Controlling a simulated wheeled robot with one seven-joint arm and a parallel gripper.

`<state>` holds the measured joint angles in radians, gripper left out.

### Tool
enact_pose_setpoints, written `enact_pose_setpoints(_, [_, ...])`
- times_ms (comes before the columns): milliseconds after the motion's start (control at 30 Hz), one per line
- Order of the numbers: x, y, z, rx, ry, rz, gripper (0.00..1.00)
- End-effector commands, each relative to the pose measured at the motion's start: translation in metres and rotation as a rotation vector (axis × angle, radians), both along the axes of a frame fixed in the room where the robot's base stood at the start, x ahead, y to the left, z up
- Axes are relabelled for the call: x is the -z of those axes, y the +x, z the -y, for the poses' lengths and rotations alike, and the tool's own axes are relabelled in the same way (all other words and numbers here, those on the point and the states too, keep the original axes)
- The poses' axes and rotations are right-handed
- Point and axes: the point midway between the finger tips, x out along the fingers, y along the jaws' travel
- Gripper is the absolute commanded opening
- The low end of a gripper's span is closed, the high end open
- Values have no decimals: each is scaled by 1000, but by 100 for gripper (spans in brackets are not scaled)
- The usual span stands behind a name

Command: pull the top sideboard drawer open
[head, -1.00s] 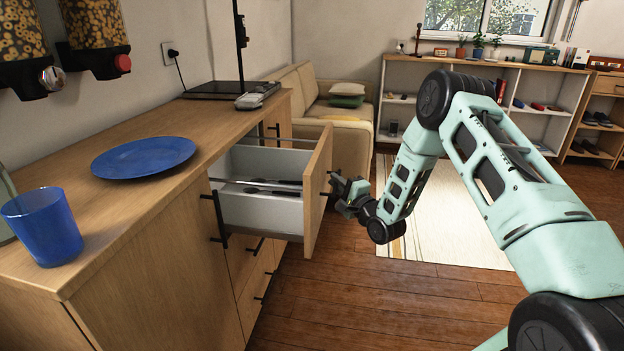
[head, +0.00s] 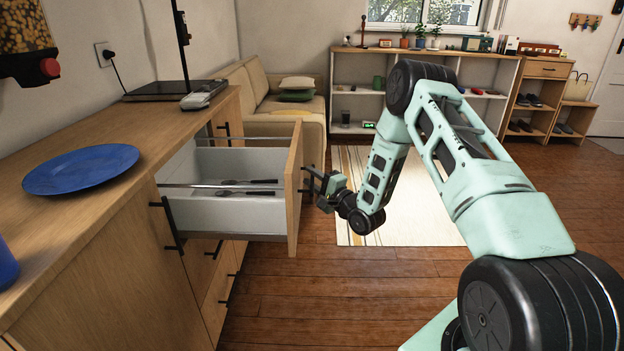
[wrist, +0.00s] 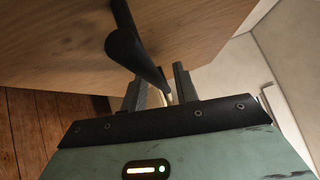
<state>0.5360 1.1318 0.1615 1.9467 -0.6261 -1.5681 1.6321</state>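The top sideboard drawer (head: 228,215) is pulled well out of the sideboard (head: 105,265). Its pale inside and dark cutlery (head: 250,187) show in the head view. My gripper (head: 312,181) is at the outer face of the drawer front (head: 294,190), at its dark handle (head: 307,171). In the wrist view the black handle bar (wrist: 138,52) runs between the two fingertips (wrist: 160,90) of my gripper, which looks closed around it. The fingers' contact with the bar is partly hidden.
A blue plate (head: 82,169) and part of a blue cup (head: 5,265) stand on the sideboard top. Lower drawers and doors are shut. A beige sofa (head: 262,95) and a rug (head: 400,225) lie beyond. Wooden floor (head: 300,300) is clear in front of the sideboard.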

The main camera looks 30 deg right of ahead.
Motion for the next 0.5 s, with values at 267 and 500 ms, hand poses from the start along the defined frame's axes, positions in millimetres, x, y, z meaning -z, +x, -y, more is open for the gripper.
enact_pose_setpoints(267, [0,0,0,1,0,1,32])
enact_pose_setpoints(500, [3,-22,4,4,2,-2,32])
